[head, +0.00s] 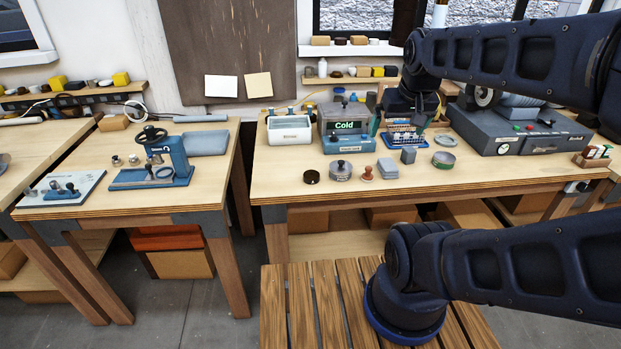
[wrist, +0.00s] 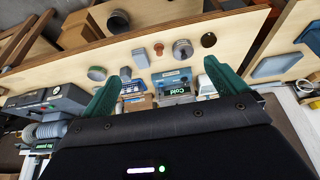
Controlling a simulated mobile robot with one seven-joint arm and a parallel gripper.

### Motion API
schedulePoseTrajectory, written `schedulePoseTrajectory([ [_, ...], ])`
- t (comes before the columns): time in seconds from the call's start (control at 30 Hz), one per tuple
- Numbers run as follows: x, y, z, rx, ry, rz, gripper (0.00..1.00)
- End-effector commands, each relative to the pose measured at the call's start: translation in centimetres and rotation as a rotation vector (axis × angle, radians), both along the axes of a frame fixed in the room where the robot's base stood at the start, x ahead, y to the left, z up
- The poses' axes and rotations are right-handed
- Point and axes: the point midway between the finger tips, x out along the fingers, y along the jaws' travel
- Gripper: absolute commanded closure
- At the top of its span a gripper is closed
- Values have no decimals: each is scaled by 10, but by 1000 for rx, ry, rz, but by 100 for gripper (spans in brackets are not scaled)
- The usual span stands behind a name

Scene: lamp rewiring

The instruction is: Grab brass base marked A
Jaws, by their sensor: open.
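I cannot make out a brass base with a readable A mark in either view. Small metal pieces (head: 116,161) stand on the left bench beside the blue press (head: 166,163) in the head view; their marks are too small to read. My gripper (wrist: 163,70) is open, its two green fingers spread with nothing between them. In the head view it hangs over the back of the right bench (head: 290,183), near the box labelled Cold (head: 345,127), which also shows between the fingers in the wrist view (wrist: 180,91). The gripper is well to the right of the small metal pieces.
A grey machine (head: 520,130) stands at the right of the right bench. A blue tray (head: 205,143) lies behind the press. A gap separates the benches.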

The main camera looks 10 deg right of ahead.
Motion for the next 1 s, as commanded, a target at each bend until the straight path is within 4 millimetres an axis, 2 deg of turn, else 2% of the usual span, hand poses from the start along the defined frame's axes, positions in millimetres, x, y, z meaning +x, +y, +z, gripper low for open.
schedulePoseTrajectory([
  [0.3, 0, 0, 0, 0, 0, 0, 2],
  [0.33, 0, 0, 0, 0, 0, 0, 4],
  [0.4, 0, 0, 0, 0, 0, 0, 18],
  [0.43, 0, 0, 0, 0, 0, 0, 21],
  [0.73, 2, 1, 0, 2, 2, -3, 21],
  [0.87, 14, 4, -1, 21, 20, -31, 21],
  [1.0, 39, 13, -5, 57, 56, -97, 21],
])
